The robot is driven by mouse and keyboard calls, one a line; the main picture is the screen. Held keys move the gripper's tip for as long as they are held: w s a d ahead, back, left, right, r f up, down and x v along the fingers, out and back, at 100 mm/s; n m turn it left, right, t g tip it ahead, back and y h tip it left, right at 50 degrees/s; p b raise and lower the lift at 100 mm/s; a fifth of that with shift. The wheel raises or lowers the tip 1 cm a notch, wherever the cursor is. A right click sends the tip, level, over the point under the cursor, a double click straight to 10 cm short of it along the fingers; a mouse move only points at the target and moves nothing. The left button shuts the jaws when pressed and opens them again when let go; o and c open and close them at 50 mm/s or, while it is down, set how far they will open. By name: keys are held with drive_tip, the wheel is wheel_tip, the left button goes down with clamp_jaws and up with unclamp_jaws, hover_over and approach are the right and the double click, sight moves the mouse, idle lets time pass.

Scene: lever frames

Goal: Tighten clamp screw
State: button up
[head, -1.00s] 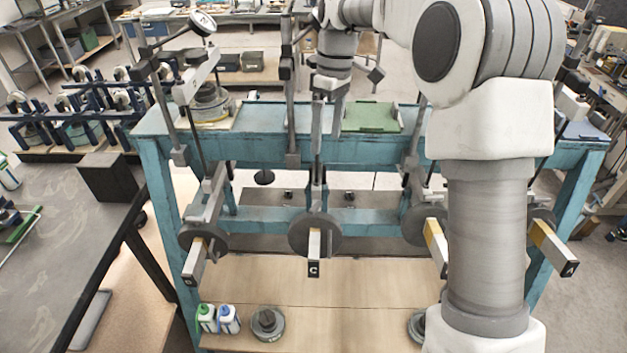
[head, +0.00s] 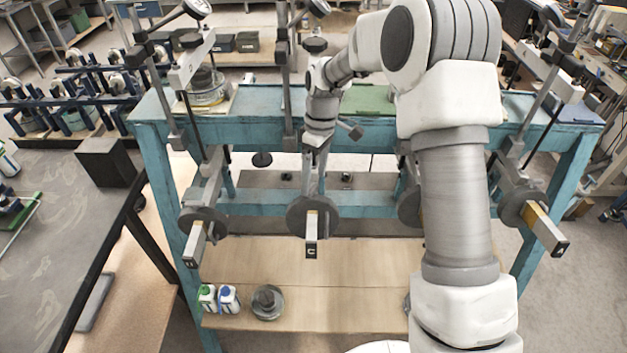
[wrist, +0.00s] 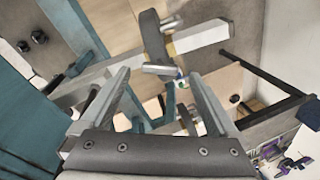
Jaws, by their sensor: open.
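Lever frames hang along the front of a teal bench (head: 255,150), each with a grey disc and a bar. The middle one has a disc (head: 308,214) and a bar marked C (head: 311,236). My gripper (head: 313,172) points down in front of the bench edge, just above this disc. In the wrist view my gripper (wrist: 160,80) is open, its fingers apart with nothing held. Beyond the fingers show a dark disc (wrist: 153,35) and a pale bar (wrist: 202,36). I cannot tell which part is the clamp screw; my arm may hide it.
Other lever bars stand at left (head: 194,243) and right (head: 546,232). Upright posts rise close to my gripper. Two bottles (head: 218,298) and a round weight (head: 267,301) sit on the lower wooden shelf. A dark table (head: 60,250) is at left.

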sight(313, 192)
drive_tip(key=shift+s+a+f, duration=0.1)
drive_tip(key=shift+s+f, duration=0.1)
drive_tip(key=shift+f, duration=1)
drive_tip(key=c, duration=1.4)
